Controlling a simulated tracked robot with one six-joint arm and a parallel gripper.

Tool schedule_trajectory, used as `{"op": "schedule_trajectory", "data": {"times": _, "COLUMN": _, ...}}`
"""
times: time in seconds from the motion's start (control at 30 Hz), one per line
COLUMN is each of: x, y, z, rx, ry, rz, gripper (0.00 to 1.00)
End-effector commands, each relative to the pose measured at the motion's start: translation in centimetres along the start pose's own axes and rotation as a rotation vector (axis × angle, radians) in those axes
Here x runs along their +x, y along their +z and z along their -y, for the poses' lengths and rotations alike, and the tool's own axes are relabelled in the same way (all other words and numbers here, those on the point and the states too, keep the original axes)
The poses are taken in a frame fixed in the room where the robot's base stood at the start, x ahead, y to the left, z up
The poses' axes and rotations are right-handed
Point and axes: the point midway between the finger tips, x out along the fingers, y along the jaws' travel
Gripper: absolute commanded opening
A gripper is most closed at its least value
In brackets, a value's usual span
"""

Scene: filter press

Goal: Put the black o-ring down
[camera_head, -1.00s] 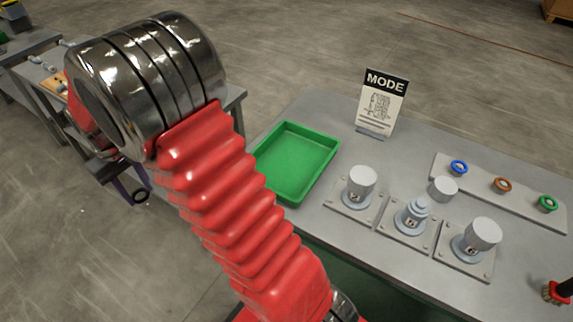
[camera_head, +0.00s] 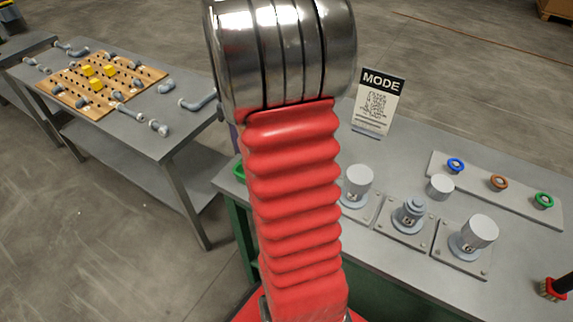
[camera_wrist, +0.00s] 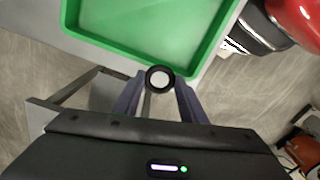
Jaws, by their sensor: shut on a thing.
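The black o-ring (camera_wrist: 159,78) is in the wrist view, held between the two dark fingertips of my gripper (camera_wrist: 158,88). My gripper is shut on it. A pale disc shows through the ring's middle. The ring overlaps the near rim of the green tray (camera_wrist: 76,14) in that picture; its height above the tray I cannot tell. The tray's visible floor is empty.
A grey table (camera_head: 400,258) holds several plates with posts, a MODE sign (camera_head: 376,100) and a rack (camera_head: 520,195) with blue, brown and green rings. A brush (camera_head: 553,289) is at the right. Another table (camera_head: 150,135) with a pegboard and pipe fittings stands at the left.

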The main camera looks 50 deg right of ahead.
Motion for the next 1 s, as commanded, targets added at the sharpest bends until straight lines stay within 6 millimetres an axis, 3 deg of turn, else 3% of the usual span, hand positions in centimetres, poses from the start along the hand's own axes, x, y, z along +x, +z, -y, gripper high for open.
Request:
{"op": "schedule_trajectory", "data": {"times": 0.03, "x": -0.3, "y": 1.8, "z": -0.8, "rx": -0.008, "ry": 0.000, "rz": 0.000, "gripper": 0.14}}
{"op": "schedule_trajectory", "data": {"times": 0.2, "x": -1.3, "y": 7.0, "z": -2.5, "rx": -0.068, "ry": 0.002, "rz": 0.000, "gripper": 0.14}}
{"op": "schedule_trajectory", "data": {"times": 0.4, "x": -2.0, "y": 11.0, "z": -3.3, "rx": -0.120, "ry": 0.000, "rz": 0.001, "gripper": 0.14}}
{"op": "schedule_trajectory", "data": {"times": 1.0, "x": -2.1, "y": 11.9, "z": -3.5, "rx": -0.076, "ry": 0.002, "rz": 0.000, "gripper": 0.14}}
